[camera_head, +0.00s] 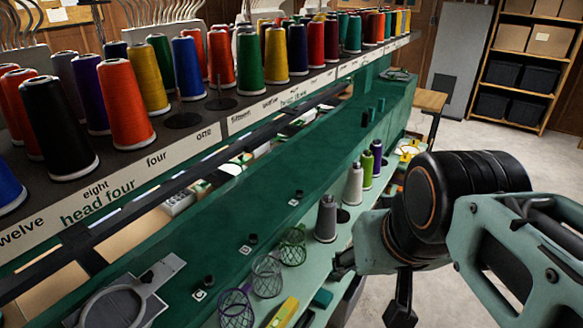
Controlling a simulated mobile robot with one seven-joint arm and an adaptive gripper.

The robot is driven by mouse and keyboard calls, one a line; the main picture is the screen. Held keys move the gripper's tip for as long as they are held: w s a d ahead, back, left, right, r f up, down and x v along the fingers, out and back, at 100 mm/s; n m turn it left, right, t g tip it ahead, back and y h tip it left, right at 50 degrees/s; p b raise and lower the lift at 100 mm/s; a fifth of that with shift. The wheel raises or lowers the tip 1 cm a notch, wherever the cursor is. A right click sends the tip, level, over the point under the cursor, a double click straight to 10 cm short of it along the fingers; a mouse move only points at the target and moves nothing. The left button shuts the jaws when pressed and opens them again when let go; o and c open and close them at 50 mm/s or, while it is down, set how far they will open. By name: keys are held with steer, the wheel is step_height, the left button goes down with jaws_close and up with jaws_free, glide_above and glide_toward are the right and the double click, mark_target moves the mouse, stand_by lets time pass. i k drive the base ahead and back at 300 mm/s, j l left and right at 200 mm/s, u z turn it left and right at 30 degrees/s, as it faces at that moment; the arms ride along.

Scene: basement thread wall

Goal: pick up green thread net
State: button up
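A dark green mesh thread net (292,247) stands on the pale green lower shelf, near the middle of the view. Next to it, nearer the camera, are a greyish net (267,277) and a purple net (236,310). My gripper (371,288) is to the right of the green net and apart from it, at the shelf's outer edge. Its two dark fingers are spread apart, and I see nothing between them. My arm covers part of the shelf edge behind it.
A yellow block (284,313) lies in front of the nets. A rack of thread cones (125,105) runs above. The floor (470,130) at right is clear.

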mark_target(300, 228)
steer(key=i+l+u, duration=0.65)
steer(key=l, duration=0.35)
steer(key=k+l+u, duration=0.1)
steer(key=l, duration=0.15)
steer(key=i+j+z, duration=0.1)
steer(key=j+z, duration=0.2)
steer(key=u, duration=0.2)
steer(key=i+l, duration=0.05)
